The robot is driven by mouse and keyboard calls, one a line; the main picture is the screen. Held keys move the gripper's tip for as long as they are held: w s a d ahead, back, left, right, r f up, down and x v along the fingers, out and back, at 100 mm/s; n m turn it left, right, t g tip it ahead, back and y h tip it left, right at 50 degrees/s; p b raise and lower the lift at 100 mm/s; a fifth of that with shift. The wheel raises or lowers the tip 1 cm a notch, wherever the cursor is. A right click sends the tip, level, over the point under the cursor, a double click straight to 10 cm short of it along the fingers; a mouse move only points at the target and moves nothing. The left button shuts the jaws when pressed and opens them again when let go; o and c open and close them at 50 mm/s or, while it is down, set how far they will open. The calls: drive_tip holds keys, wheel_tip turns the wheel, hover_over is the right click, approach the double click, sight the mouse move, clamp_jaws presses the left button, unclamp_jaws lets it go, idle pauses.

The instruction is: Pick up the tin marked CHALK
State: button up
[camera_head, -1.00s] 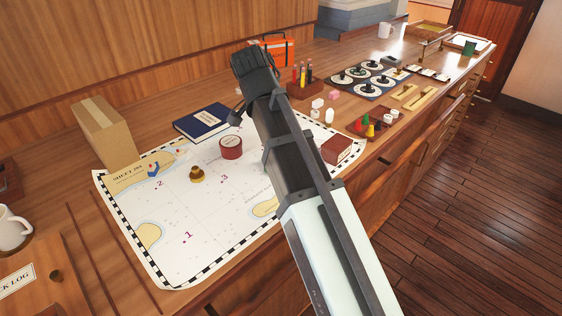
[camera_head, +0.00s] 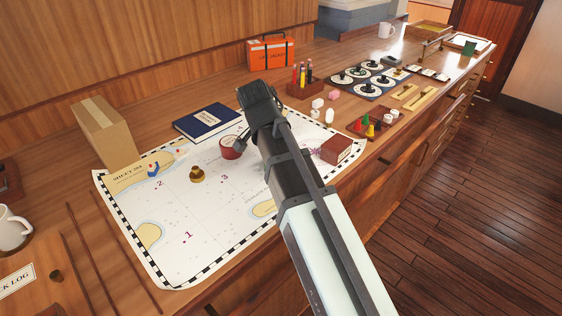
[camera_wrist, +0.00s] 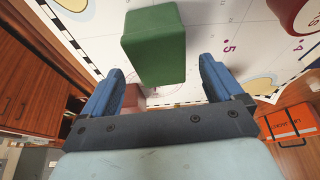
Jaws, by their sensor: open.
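No marking that reads CHALK is legible in these frames. A green tin-like block (camera_wrist: 155,45) stands on the chart just beyond my gripper (camera_wrist: 162,72) in the wrist view, with no lettering on the faces I see. My jaws are open and empty, one finger toward each side of it. In the head view my gripper (camera_head: 262,105) is over the chart, and my arm hides the green block. A round dark red tin (camera_head: 230,148) is beside my gripper, partly covered; it also shows in the wrist view (camera_wrist: 297,14).
The chart (camera_head: 215,235) covers the near counter, with a brass piece (camera_head: 197,175) on it. A blue book (camera_head: 207,121), cardboard box (camera_head: 105,130) and orange case (camera_head: 271,53) stand behind.

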drive_tip(key=shift+x, duration=2.65)
drive_tip(key=shift+f, duration=0.1)
drive_tip(key=c, duration=1.2)
